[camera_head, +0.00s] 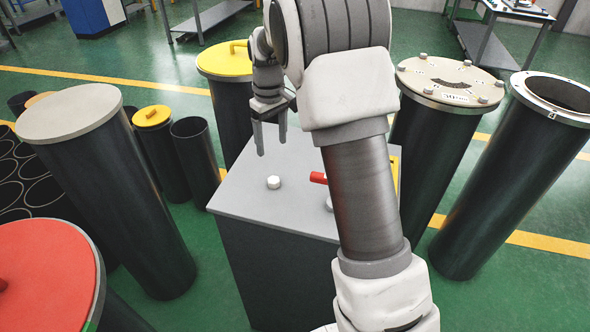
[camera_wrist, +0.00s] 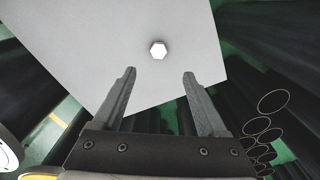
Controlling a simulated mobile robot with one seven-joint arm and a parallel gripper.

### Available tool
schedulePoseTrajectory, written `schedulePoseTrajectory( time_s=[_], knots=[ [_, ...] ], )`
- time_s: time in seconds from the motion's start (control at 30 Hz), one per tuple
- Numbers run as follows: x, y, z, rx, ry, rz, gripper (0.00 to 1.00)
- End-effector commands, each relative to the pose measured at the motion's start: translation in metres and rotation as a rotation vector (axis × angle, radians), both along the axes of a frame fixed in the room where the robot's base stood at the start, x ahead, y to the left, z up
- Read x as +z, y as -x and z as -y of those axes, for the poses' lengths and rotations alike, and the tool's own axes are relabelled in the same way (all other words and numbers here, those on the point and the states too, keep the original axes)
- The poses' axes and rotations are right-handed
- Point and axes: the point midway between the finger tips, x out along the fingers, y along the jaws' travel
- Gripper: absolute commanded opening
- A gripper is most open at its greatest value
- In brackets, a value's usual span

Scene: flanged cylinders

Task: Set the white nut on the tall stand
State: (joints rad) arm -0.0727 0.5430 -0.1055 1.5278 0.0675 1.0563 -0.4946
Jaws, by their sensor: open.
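The white nut (camera_head: 273,182) lies on the flat grey top of a box-shaped stand (camera_head: 240,190). In the wrist view the nut (camera_wrist: 158,50) is hexagonal, just beyond the fingertips and roughly centred between them. My gripper (camera_head: 270,148) is open and empty, fingers pointing down, above the grey top behind the nut. It also shows in the wrist view (camera_wrist: 159,73), apart from the nut. Several tall black cylinders stand around; I cannot tell which one is the tall stand. One on the right has a pale flanged lid (camera_head: 450,80) with several bolt heads or nuts on its rim.
A red-handled part (camera_head: 318,178) sits on the grey top, partly hidden by my arm. An open flanged cylinder (camera_head: 490,170) stands far right. Cylinders with a grey lid (camera_head: 72,112), yellow lid (camera_head: 226,60) and red lid (camera_head: 45,275) stand left. Open tubes (camera_head: 195,150) crowd there.

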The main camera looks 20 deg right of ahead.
Motion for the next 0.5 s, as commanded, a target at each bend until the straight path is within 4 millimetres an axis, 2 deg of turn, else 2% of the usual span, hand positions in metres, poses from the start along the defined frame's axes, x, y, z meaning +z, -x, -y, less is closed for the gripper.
schedulePoseTrajectory(
  time_s=[0.2, 0.5],
  knots=[
    [0.052, 0.037, 0.001, -0.068, -0.016, 0.070, 0.75],
    [0.108, 0.102, 0.001, -0.164, -0.041, 0.171, 0.75]
  ],
)
